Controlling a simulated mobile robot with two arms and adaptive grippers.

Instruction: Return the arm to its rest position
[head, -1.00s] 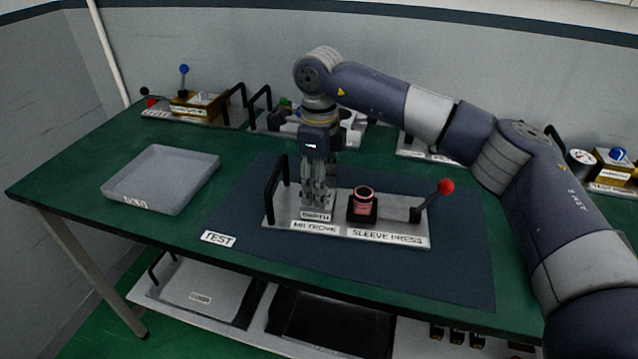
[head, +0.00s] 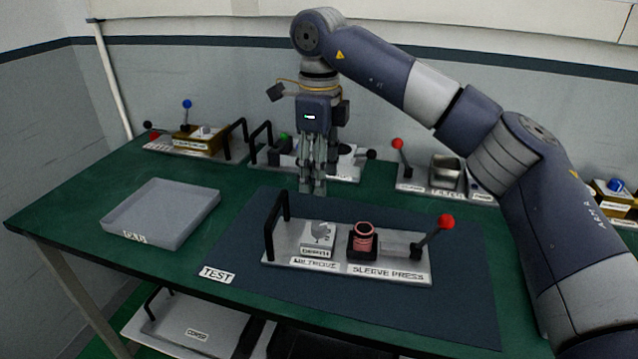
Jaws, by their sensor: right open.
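My right gripper (head: 313,188) hangs fingers down above the back part of the dark mat (head: 350,300). It is open and holds nothing that I can see. It is behind and above the fixture plate (head: 345,238) labelled "SLEEVE PRESS", apart from it. The plate carries a small grey piece (head: 319,234) on a block, a pink-red sleeve (head: 363,238) in a black holder and a lever with a red knob (head: 446,222). My right arm reaches in from the right, over the bench. My left gripper is out of view.
A grey tray (head: 162,213) sits at the left of the green bench (head: 75,205). Behind my gripper stand a fixture with a blue knob (head: 187,104) and a plate with a black handle (head: 261,142). A red-knobbed fixture (head: 398,144) stands at the back right.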

